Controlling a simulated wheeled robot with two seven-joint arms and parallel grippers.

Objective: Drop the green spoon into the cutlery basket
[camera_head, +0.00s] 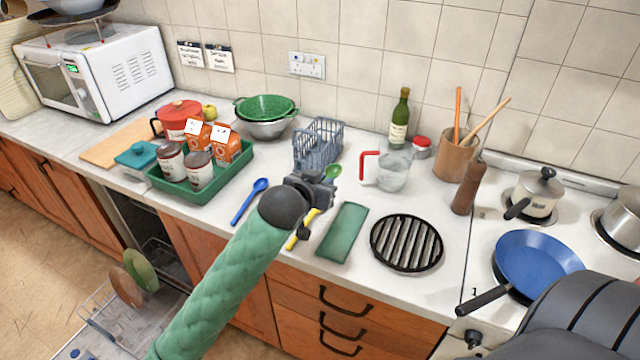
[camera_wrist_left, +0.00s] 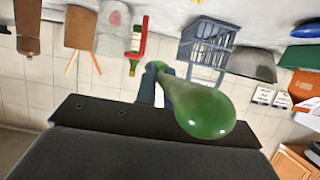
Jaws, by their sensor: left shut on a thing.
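The green spoon (camera_head: 332,171) is held in my left gripper (camera_head: 318,188), its bowl sticking out beyond the jaws. In the left wrist view the spoon (camera_wrist_left: 205,112) looms large in front of the shut fingers (camera_wrist_left: 152,88). The grey-blue cutlery basket (camera_head: 318,146) stands on the counter just behind the gripper, towards the wall. The basket (camera_wrist_left: 208,45) also shows in the left wrist view, apart from the spoon. My gripper hides part of the basket's near side and most of the spoon's handle. My right gripper is not in view.
A blue spoon (camera_head: 250,200) and a yellow utensil (camera_head: 302,230) lie on the counter. A clear jug with a red handle (camera_head: 390,172) stands right of the basket. A green colander (camera_head: 265,107) and green tray (camera_head: 200,180) are left. A green cloth (camera_head: 343,232) lies in front.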

